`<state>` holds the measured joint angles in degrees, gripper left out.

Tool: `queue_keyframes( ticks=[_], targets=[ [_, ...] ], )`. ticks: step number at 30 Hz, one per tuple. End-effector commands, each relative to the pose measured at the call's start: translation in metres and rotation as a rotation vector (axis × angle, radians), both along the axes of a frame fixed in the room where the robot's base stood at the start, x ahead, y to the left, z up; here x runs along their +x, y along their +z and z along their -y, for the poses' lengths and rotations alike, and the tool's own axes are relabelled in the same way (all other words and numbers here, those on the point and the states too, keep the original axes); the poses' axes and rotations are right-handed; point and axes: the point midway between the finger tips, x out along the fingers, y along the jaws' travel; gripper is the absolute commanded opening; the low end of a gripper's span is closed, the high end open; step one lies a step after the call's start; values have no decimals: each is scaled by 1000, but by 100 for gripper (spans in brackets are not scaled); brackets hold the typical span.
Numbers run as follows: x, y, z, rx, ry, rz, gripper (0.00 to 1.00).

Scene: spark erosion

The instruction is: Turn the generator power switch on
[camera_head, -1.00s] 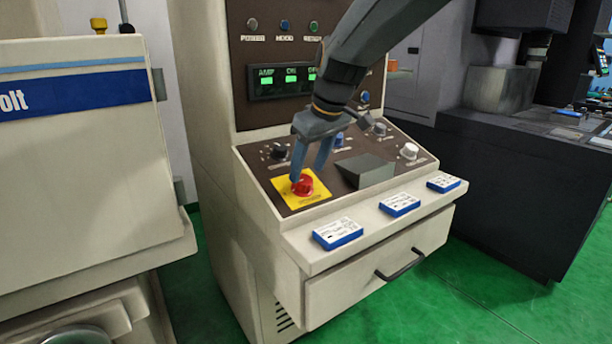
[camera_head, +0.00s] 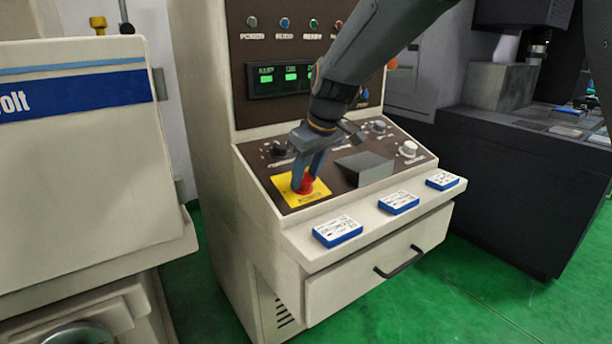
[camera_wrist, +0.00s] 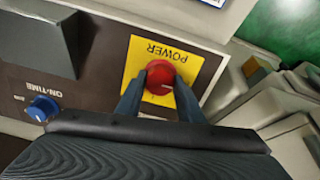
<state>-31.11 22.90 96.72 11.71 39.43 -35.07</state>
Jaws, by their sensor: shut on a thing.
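The generator power switch is a red round knob (camera_head: 306,185) on a yellow plate (camera_head: 318,200) at the front left of the sloped panel. In the wrist view the red knob (camera_wrist: 160,77) sits between my two fingertips, and the yellow plate (camera_wrist: 137,58) reads POWER. My gripper (camera_head: 306,181) reaches down from above and is shut on the red knob, one finger on each side. It also shows in the wrist view (camera_wrist: 160,83). The fingers partly hide the knob in the head view.
A dark wedge-shaped block (camera_head: 365,168) stands right of the knob on the panel. Several blue-edged cards (camera_head: 338,231) lie on the front ledge. A beige cabinet (camera_head: 75,200) stands at the left.

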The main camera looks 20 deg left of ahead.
Motion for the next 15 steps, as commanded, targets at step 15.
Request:
queue_keyframes(
  ticks=[15],
  targets=[
    [-2,2,0,52,-226,-64,12]
  ],
)
